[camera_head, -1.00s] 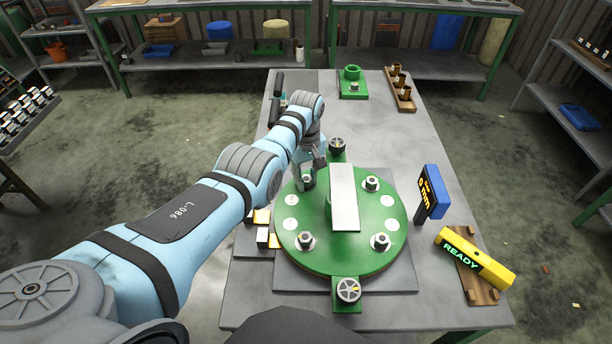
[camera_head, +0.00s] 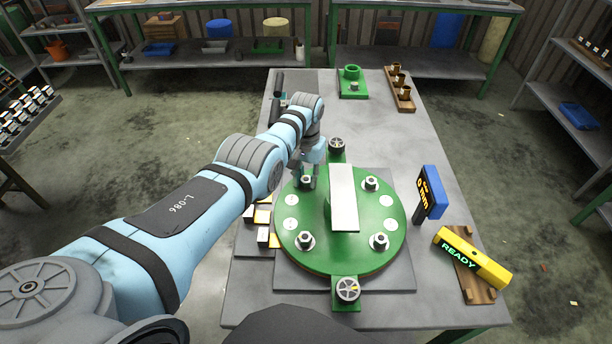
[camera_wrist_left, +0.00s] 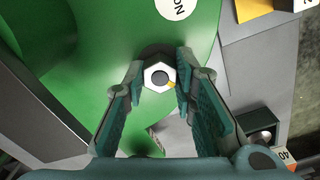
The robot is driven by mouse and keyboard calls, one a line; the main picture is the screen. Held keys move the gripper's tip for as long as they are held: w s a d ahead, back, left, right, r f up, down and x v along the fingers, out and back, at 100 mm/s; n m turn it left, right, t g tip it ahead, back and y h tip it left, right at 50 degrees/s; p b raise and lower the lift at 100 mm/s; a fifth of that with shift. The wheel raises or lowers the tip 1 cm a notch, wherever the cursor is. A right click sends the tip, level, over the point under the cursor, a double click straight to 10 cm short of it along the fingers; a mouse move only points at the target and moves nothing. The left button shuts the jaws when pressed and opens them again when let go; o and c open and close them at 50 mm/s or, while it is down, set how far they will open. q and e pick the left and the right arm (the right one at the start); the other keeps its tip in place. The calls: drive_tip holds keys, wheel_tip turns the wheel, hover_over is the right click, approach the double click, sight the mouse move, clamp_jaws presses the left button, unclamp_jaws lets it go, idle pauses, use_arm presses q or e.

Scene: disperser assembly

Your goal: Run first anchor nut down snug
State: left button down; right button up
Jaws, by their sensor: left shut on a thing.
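The green round plate (camera_head: 340,255) lies on a grey base on the table, with a pale upright slab (camera_head: 343,198) across its middle. Several hex nuts on studs with washers stand around it. My left gripper (camera_head: 306,178) points down at the nut at the plate's far left. In the left wrist view that silver hex nut (camera_wrist_left: 159,75), with a yellow mark on one side, sits between the fingertips of my left gripper (camera_wrist_left: 161,82). The fingers are shut on it. Another nut (camera_head: 371,183) stands at the far right, and others at the near left (camera_head: 305,242) and near right (camera_head: 380,241).
Handwheel clamps stand at the plate's far (camera_head: 337,145) and near (camera_head: 348,290) edges. A blue gauge reading 0 mm (camera_head: 430,192) and a yellow READY tool (camera_head: 473,257) are at the right. Small blocks (camera_head: 265,236) lie left of the plate. The table's far middle is clear.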

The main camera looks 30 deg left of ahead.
sight(306, 180)
use_arm(q)
drive_tip(key=m, duration=0.4)
drive_tip(key=shift+m, duration=0.3)
drive_tip(key=m, duration=0.4)
drive_tip(key=shift+w+r, duration=0.1)
drive_tip(key=shift+m, duration=0.3)
drive_tip(key=c, duration=1.3)
unclamp_jaws()
drive_tip(key=shift+r, duration=0.5)
wheel_tip(306, 180, up, 11)
